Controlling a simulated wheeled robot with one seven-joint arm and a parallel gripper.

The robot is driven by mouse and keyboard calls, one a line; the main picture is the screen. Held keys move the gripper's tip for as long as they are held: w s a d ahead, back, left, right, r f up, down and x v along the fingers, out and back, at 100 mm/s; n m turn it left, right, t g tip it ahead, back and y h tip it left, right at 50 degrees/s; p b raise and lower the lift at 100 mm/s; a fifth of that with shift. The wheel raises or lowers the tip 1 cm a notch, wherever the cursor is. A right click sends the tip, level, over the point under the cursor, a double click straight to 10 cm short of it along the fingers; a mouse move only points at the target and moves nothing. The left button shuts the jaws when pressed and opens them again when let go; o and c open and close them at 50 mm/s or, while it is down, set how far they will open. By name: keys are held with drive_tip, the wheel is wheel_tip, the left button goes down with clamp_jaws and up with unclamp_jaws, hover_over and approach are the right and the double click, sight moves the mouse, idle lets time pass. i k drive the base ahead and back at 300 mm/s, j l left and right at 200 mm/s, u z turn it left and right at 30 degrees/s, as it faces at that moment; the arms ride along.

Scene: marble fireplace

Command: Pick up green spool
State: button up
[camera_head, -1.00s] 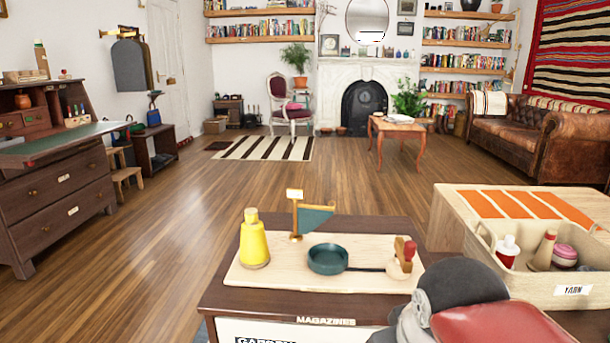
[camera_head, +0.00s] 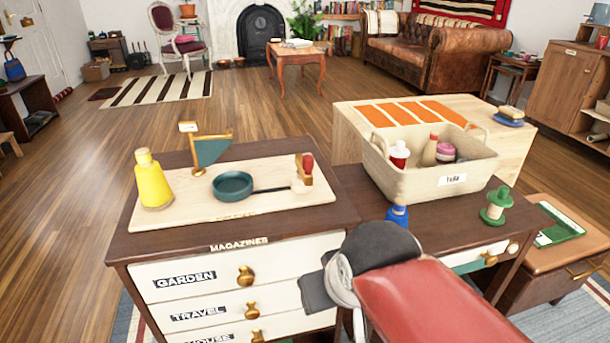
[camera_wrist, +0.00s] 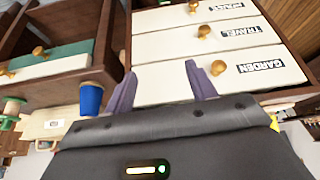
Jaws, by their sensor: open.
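The green spool (camera_head: 496,205) stands upright on the dark wooden surface to the right of the yarn bin in the head view. In the wrist view a green spool (camera_wrist: 13,108) shows at the far left edge, partly cut off. My gripper (camera_wrist: 161,76) is open in the wrist view, with nothing between its two fingers. It faces the white drawer fronts and is apart from the spool, which lies off to the left of the fingers. In the head view my arm reaches in from the lower right, left of the spool; its fingers are hard to make out.
A blue spool-like item (camera_head: 397,216) stands between my arm and the beige yarn bin (camera_head: 425,182). The magazine cabinet (camera_head: 240,262) has projecting brass knobs. A tray (camera_head: 262,208) on it holds a yellow bottle (camera_head: 153,180) and a small pan (camera_head: 232,186).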

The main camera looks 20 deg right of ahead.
sight(499, 200)
drive_tip(key=z, duration=0.4)
drive_tip(key=l+z, duration=0.15)
drive_tip(key=z, duration=0.7)
drive_tip(key=i+z, duration=0.1)
drive_tip(key=z, duration=0.3)
drive_tip(key=i+j, duration=0.35)
drive_tip(key=j, duration=0.1)
